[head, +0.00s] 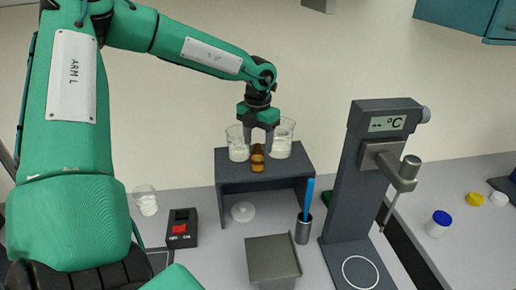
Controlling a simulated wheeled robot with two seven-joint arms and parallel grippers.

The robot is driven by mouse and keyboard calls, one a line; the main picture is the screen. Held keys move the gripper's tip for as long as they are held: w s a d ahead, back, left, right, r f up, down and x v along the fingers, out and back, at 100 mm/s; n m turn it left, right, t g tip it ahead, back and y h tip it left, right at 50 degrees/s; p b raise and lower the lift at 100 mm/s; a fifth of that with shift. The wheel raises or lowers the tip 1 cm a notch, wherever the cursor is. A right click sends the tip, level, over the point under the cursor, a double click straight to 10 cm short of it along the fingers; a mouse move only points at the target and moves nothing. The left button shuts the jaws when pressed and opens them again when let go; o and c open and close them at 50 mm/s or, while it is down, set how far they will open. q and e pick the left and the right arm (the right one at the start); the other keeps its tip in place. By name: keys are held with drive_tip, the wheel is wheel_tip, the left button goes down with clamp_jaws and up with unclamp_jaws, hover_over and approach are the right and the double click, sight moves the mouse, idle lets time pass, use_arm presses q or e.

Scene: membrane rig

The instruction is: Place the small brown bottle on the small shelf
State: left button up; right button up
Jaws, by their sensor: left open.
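The small brown bottle (258,163) is on the top of the small dark grey shelf (226,170), near its front middle and between two glass beakers. It looks upright, though its upper part is partly hidden by the gripper. My left gripper (259,148) points down from above, its fingers open on either side of the bottle's top. I cannot tell whether a finger touches the bottle. My right gripper is not in view.
Beakers (238,147) and (283,143) with white contents stand close on both sides of the gripper. A thermometer stand (346,200) rises at right. A grey box (272,258), a cup (303,232) with a blue item and a red-switch box (181,230) stand in front.

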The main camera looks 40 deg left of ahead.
use_arm(q)
wheel_tip(320, 180, up, 10)
drive_tip(key=b, duration=0.2)
drive_tip(key=shift+f, duration=0.2)
idle(0.4)
